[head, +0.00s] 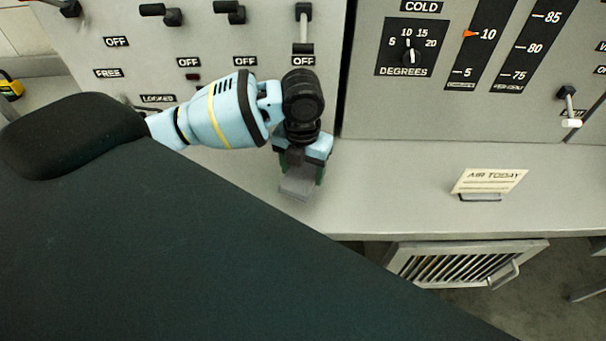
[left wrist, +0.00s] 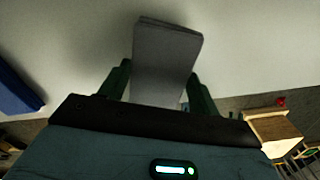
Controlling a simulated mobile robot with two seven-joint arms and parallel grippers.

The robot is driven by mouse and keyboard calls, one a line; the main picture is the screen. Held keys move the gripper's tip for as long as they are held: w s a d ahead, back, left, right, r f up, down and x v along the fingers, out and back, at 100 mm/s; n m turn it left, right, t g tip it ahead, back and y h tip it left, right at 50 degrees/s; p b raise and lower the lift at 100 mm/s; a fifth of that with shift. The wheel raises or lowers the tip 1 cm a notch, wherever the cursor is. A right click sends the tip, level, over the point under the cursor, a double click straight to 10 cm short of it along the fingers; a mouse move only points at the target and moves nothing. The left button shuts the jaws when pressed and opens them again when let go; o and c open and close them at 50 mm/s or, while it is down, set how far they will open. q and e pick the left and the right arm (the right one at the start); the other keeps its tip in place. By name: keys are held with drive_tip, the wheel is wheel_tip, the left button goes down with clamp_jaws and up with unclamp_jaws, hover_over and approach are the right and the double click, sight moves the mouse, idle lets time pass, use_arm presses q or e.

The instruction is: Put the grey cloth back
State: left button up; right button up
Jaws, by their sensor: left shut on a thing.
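The grey cloth (head: 297,189) looks like a small folded grey pad. My left gripper (head: 301,180) is shut on it, just above or at the grey counter, in front of the panel with levers. In the left wrist view the cloth (left wrist: 166,60) sticks out between the two green fingers of the left gripper (left wrist: 163,90). I cannot tell whether the cloth touches the counter. My right gripper is not in view.
The counter (head: 400,185) is clear to the right, up to a small "AIR TODAY" card (head: 489,181) on a stand. A slatted vent door (head: 460,265) is below the counter edge. Levers and a dial (head: 408,57) are on the panels behind. My dark body hides the lower left.

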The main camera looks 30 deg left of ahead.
sight(302, 170)
use_arm(q)
drive_tip(key=shift+w+a, duration=0.25)
drive_tip(key=shift+w, duration=0.15)
drive_tip(key=shift+f, duration=1.75)
drive_tip(key=shift+f, duration=0.1)
drive_tip(key=shift+f, duration=0.1)
drive_tip(key=o, duration=1)
drive_tip(key=shift+r, duration=3.95)
